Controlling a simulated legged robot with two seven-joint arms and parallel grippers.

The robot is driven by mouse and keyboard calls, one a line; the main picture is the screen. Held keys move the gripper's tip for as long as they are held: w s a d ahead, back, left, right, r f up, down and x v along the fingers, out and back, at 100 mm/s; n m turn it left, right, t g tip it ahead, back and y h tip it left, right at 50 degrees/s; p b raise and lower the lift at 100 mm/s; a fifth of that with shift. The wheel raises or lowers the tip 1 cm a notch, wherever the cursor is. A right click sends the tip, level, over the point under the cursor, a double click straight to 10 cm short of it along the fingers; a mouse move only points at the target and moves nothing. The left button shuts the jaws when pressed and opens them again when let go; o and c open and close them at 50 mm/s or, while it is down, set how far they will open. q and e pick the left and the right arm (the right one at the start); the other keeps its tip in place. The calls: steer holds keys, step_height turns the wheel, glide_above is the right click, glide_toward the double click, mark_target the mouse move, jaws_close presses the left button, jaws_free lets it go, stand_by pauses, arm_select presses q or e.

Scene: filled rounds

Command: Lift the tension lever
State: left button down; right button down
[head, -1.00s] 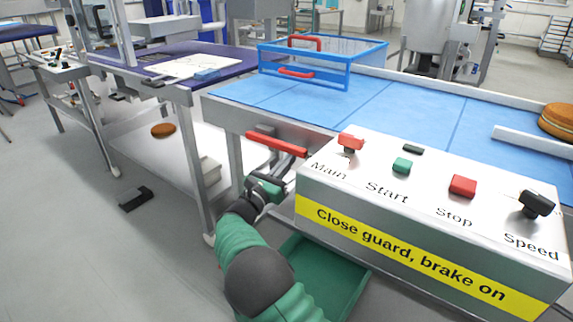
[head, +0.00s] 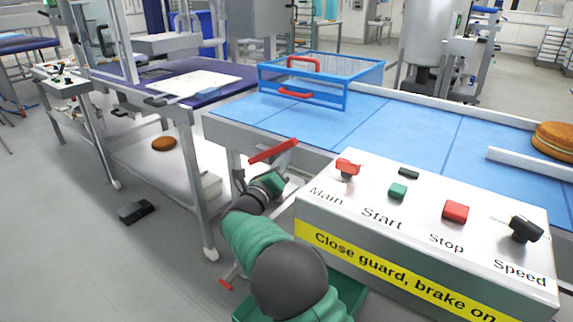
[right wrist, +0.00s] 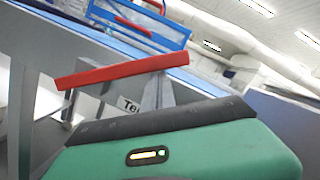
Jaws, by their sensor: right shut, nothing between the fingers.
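The tension lever shows as a red bar handle (head: 273,151) at the near left end of the blue conveyor. It slants, with its right end higher. In the right wrist view the red handle (right wrist: 122,71) crosses the middle, above a grey bracket and a label partly hidden, reading "Te". My right gripper (head: 272,181) is shut and empty, just below the handle. I cannot tell whether it touches the handle. Its fingertips are hidden in the wrist view behind its green and black body. My left gripper is out of view.
A control box (head: 420,240) with Main, Start, Stop and Speed controls stands close right of my arm. A blue-framed guard (head: 345,88) sits raised on the conveyor (head: 400,122). A small red-tipped lever (head: 226,284) is low by my arm. A table leg (head: 198,190) stands to the left.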

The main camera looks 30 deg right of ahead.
steer(key=w+a+r+n+y+p, duration=0.2)
steer(key=w+r+n+p, duration=0.4)
steer(key=p, duration=0.4)
steer(key=shift+w+a+r+n+t, duration=0.2)
steer(key=shift+a+r+n+t, duration=0.25)
steer(key=shift+n, duration=0.75)
steer(key=shift+r, duration=0.2)
